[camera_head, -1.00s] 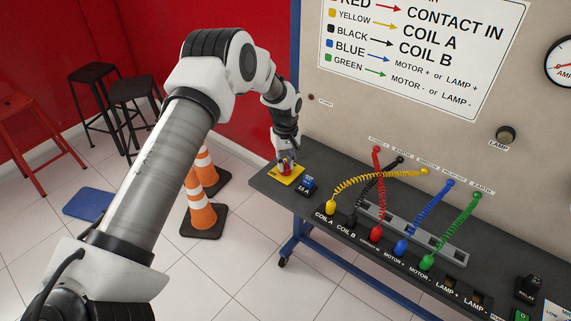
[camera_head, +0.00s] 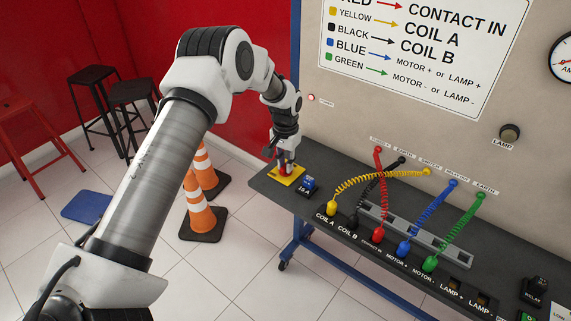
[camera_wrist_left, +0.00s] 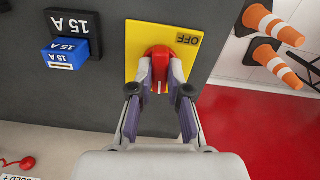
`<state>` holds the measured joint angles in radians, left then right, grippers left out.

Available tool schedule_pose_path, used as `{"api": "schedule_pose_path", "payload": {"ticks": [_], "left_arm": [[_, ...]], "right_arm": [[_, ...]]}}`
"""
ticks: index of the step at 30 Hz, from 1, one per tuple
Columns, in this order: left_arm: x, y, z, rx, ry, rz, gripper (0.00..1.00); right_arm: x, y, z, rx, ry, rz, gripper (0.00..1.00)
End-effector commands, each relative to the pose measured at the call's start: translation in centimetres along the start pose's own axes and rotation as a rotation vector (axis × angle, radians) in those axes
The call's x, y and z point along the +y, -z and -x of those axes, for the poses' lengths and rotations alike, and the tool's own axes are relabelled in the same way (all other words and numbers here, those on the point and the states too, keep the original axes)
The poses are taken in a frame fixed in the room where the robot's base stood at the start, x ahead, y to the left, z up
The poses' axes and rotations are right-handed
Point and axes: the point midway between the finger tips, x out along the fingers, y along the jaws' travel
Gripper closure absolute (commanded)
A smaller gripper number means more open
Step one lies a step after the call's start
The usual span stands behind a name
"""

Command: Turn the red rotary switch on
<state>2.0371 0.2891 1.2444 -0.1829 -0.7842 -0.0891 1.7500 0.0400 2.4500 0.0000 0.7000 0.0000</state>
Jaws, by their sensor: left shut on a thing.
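The red rotary switch (camera_wrist_left: 160,58) sits on a yellow plate (camera_wrist_left: 137,48) marked OFF, seen upside down in the left wrist view. The plate also shows in the head view (camera_head: 297,172), at the left end of the dark bench. My left gripper (camera_wrist_left: 161,75) is shut on the red switch, one finger on each side of its knob. In the head view my left gripper (camera_head: 284,164) comes down on the switch from above and hides part of it. My right gripper is not in view.
A blue 15 A block (camera_head: 310,183) stands close beside the plate. Coiled coloured leads (camera_head: 378,205) run from the bench to the panel. A small indicator (camera_head: 311,98) on the panel looks bright. Orange cones (camera_head: 197,208) stand on the floor left of the bench.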

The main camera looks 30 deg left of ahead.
Motion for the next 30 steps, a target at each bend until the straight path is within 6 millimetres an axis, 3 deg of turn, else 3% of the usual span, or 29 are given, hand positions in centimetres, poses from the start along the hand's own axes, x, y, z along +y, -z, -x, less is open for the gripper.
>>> {"api": "schedule_pose_path", "payload": {"ticks": [9, 24, 25, 26, 30], "left_arm": [[0.01, -0.04, -0.07, -0.001, 0.000, -0.117, 1.00], [0.01, -0.03, -0.06, -0.001, 0.000, -0.136, 1.00], [0.01, -0.03, -0.06, -0.001, 0.000, -0.136, 0.73], [0.01, -0.03, -0.06, -0.001, 0.000, -0.136, 0.62], [0.01, -0.02, -0.04, -0.001, 0.000, -0.135, 0.58]], "right_arm": [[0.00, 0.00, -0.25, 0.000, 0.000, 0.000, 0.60], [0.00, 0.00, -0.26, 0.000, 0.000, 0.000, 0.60], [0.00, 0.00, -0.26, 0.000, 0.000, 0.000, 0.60], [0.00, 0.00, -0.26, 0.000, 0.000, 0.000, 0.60], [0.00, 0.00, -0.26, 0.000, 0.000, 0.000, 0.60]]}}
